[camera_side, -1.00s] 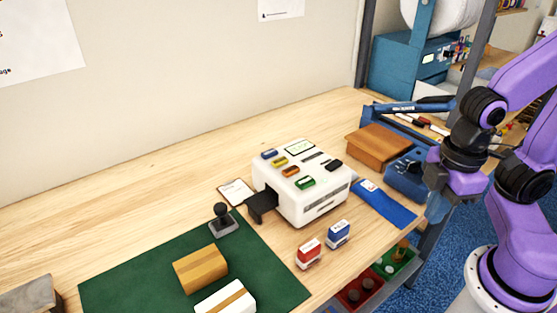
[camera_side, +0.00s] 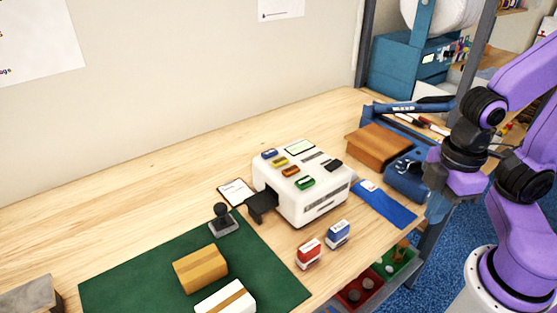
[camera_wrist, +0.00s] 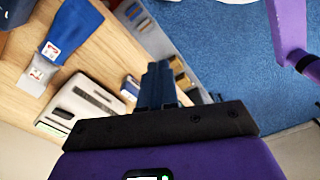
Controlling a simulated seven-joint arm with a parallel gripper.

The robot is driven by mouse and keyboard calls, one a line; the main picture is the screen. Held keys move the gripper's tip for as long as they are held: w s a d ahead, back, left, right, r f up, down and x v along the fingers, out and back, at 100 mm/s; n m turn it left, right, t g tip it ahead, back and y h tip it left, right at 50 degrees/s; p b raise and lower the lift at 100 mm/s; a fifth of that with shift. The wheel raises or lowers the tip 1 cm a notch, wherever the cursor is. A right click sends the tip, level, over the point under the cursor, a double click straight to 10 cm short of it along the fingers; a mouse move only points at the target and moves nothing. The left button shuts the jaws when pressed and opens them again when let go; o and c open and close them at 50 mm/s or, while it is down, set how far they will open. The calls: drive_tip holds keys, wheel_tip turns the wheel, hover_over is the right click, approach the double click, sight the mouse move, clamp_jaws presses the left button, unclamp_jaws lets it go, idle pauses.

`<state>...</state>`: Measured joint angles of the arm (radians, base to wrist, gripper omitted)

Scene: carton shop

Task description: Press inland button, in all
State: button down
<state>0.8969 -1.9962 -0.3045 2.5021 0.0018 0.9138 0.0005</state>
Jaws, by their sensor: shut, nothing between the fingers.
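A white label machine (camera_side: 318,203) stands on the wooden table in the side view. Any lettering on the buttons is too small to read. The machine also shows in the wrist view (camera_wrist: 85,105), partly cut off by my gripper. My gripper (camera_wrist: 158,72) is shut and empty. In the side view it hangs to the right of the machine, well apart from it, by the table's right edge.
A red stamp box (camera_side: 308,253) and a blue one (camera_side: 338,234) stand before the machine. A green mat (camera_side: 130,282) holds cartons and a stamp (camera_side: 222,220).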

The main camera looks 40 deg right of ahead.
drive_tip(key=shift+w+a, duration=0.1)
drive_tip(key=w+a+r+m+t+y, duration=0.1)
drive_tip(key=w+a+m, duration=0.4)
drive_tip(key=w, duration=0.4)
drive_tip(key=w+a+r+m+t+y, duration=0.1)
drive_tip(key=w+a+m+y, duration=0.15)
drive_tip(key=w+a, duration=0.65)
wheel_tip(320, 180, up, 4)
drive_tip(key=m+t+h, duration=0.3)
drive_tip(key=m+t, duration=0.4)
drive_tip(key=m, duration=0.6)
hover_over(283, 162)
drive_tip(key=shift+r, duration=0.2)
drive_tip(key=shift+f, duration=0.15)
drive_tip(key=shift+f, duration=4.25)
